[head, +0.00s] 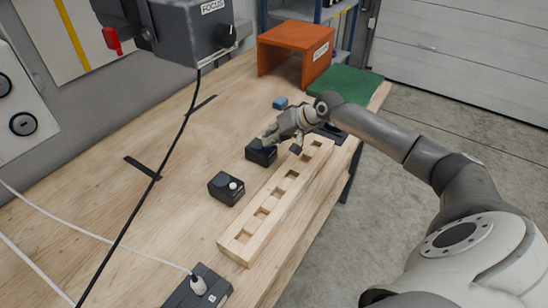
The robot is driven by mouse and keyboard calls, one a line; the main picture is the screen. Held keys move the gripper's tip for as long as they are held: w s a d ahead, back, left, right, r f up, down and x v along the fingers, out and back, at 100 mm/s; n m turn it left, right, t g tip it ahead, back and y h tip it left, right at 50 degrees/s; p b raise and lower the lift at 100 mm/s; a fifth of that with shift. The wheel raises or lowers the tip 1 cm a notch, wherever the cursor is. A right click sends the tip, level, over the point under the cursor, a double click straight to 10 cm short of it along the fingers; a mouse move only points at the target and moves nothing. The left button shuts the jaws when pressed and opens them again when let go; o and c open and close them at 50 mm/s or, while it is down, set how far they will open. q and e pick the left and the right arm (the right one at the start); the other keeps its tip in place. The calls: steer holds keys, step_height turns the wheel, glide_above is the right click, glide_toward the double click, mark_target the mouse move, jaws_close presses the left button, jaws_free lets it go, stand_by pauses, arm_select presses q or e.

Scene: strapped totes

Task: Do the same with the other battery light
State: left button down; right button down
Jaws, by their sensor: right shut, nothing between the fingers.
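Two small black boxes that look like the battery lights stand on the wooden bench. The farther battery light (257,156) is right under my right gripper (269,143). A bit of blue shows on its top, partly hidden by the fingers. My right gripper is shut with nothing held, its tips at or just above this box; I cannot tell if they touch. My left gripper is not in view.
A wooden rack (245,241) with square holes lies along the bench's right side, under my right wrist. A power strip (203,289) is at the front. A grey FOCUS box (190,28) hangs overhead with a black cable.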

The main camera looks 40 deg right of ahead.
steer(key=shift+r, duration=0.25)
step_height(320, 180, up, 6)
steer(key=p, duration=0.6)
